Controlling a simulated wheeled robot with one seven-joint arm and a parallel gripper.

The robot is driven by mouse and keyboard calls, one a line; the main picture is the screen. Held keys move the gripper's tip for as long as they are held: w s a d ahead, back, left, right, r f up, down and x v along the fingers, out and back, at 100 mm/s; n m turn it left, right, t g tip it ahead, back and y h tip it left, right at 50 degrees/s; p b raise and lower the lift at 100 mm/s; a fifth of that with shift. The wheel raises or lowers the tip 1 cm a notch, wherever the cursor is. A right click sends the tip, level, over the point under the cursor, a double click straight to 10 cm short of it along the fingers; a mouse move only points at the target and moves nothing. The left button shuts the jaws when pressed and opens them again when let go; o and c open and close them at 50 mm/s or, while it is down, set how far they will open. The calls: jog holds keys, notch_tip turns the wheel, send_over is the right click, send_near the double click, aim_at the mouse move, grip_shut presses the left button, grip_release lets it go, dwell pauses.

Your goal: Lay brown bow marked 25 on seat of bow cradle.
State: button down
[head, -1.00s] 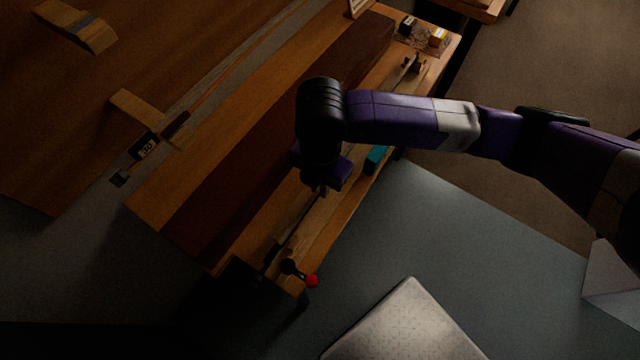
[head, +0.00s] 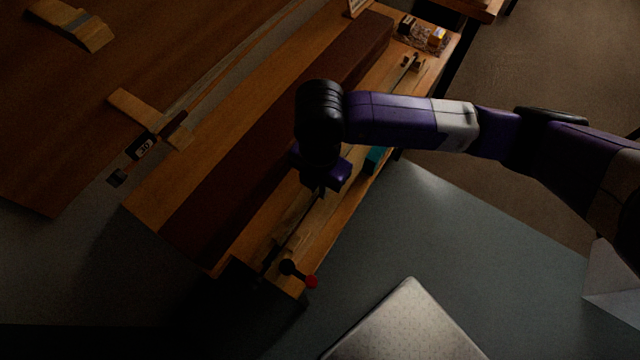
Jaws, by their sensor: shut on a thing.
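My gripper (head: 321,190) points down over the front strip of the bench, at the middle of the view. It is shut on a dark, thin bow (head: 295,232), which slants down-left from the fingers; no number on it can be read. Beneath the bow is a pale wooden piece (head: 289,216), perhaps part of the bow cradle. A small wooden support (head: 414,64) stands farther up the same strip, with a thin dark stick at it. My wrist hides the stretch between. I cannot tell whether the bow touches the wood below.
Another bow with a tag reading 30 (head: 143,147) rests on a wooden bracket (head: 133,103) at left. A dark brown strip (head: 270,165) runs along the bench. A teal block (head: 376,159) lies beside my wrist.

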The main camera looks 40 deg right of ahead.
jog(key=c, duration=1.5)
grip_release()
jog(key=shift+o, duration=0.2)
jog(key=shift+r, duration=0.1)
notch_tip(320, 180, up, 8)
jog(key=shift+f+b, duration=0.15)
jog(key=shift+b, duration=0.2)
